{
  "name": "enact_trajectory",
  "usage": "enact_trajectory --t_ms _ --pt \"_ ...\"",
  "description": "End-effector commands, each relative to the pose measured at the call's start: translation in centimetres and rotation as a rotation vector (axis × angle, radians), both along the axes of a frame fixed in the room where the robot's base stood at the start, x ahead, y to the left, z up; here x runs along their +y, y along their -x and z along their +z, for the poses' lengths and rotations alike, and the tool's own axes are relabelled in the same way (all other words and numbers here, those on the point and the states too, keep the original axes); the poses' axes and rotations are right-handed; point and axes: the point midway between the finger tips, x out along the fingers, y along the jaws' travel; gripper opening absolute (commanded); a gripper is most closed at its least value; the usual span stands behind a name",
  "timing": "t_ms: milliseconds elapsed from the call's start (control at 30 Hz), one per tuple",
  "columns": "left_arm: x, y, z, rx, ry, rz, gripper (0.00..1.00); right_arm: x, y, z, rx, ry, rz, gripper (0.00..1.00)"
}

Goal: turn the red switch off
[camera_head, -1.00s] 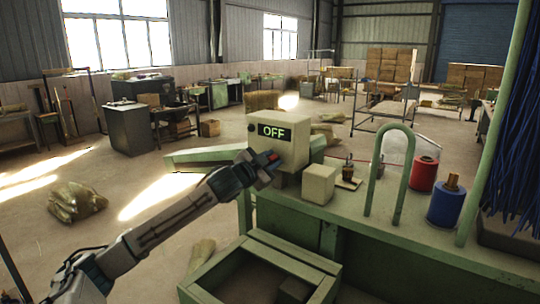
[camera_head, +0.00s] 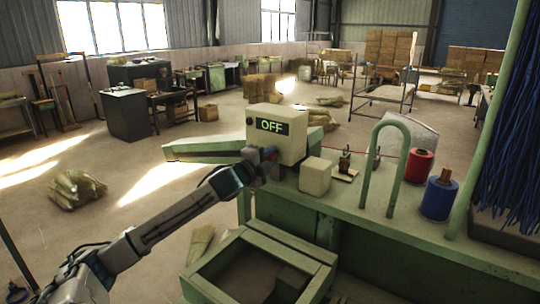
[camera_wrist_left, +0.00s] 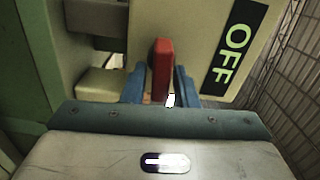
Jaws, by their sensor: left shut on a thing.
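The cream switch box (camera_head: 284,148) stands on the green machine, and its dark display (camera_head: 271,126) reads OFF in green. The display also shows in the left wrist view (camera_wrist_left: 234,46). The red switch (camera_wrist_left: 161,70) is a lever on the face of the box. In the head view it is mostly hidden by my left gripper (camera_head: 265,160). My left gripper is shut on the red switch, with its blue fingers (camera_wrist_left: 158,86) on both sides of the lever. My right gripper is not in view.
A cream block (camera_head: 315,176), a green hoop (camera_head: 388,165), a red spool (camera_head: 419,166) and a blue spool (camera_head: 439,197) are on the machine top. A green open frame (camera_head: 200,283) stands in front. Blue strands (camera_head: 516,150) hang at the right.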

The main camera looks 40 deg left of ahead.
Motion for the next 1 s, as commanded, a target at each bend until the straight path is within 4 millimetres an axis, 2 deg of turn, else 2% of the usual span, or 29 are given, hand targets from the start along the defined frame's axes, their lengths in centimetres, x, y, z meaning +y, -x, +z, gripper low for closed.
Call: enact_trajectory --t_ms 300,767,800,1000 --pt "-0.01 0.01 -0.20 0.010 -0.084 0.000 0.04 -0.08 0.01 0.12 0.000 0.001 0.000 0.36" --pt "-0.01 0.01 -0.26 0.012 -0.092 0.000 0.04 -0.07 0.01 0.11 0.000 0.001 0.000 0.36" --pt "-0.01 0.01 -0.26 0.012 -0.092 0.000 0.34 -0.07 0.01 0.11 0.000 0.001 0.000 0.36" --pt "-0.01 0.01 -0.21 0.011 -0.092 0.000 0.36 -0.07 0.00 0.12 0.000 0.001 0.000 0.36"
